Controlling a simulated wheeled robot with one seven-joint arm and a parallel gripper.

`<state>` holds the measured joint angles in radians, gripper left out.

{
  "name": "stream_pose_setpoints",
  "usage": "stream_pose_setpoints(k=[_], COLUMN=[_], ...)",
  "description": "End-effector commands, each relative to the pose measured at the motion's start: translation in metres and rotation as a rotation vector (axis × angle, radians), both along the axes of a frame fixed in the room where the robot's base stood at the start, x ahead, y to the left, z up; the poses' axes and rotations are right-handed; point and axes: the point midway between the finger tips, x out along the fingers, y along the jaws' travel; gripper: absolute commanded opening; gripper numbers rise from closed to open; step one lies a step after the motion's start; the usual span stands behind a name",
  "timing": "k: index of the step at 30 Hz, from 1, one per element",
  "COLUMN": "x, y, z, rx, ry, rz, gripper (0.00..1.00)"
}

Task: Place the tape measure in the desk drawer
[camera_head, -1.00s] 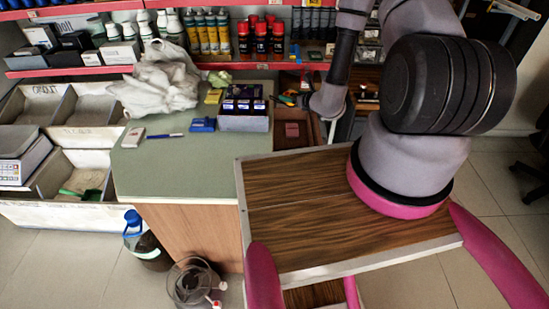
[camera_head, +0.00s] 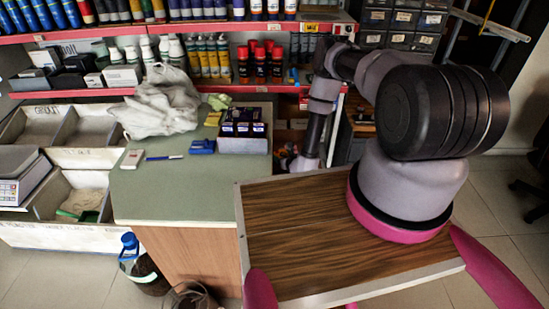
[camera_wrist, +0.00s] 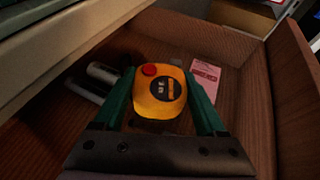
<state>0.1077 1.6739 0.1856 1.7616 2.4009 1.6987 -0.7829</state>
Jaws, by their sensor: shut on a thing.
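The yellow tape measure (camera_wrist: 160,100), with a red button and a dark round label, shows in the wrist view between my gripper's (camera_wrist: 162,92) two green fingers. The gripper is shut on it. The tape measure is inside the open wooden desk drawer (camera_wrist: 246,92), above or at its floor; I cannot tell whether it touches the floor. In the head view my arm reaches down beyond the right side of the counter, and the gripper and tape measure are hidden there.
The green counter (camera_head: 190,195) bears a plastic bag (camera_head: 160,105), a blue item (camera_head: 202,147) and a box (camera_head: 243,144). Stocked shelves stand behind.

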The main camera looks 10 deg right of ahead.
Motion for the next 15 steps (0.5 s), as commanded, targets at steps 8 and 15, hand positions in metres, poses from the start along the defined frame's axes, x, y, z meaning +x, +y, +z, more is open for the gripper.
stream_pose_setpoints(k=[8,15], x=[0.039,0.063], y=[0.008,0.012], z=[-0.020,-0.034], rx=[0.001,0.000], ry=[-0.001,-0.001], rz=[0.000,-0.001], gripper=[0.00,0.00])
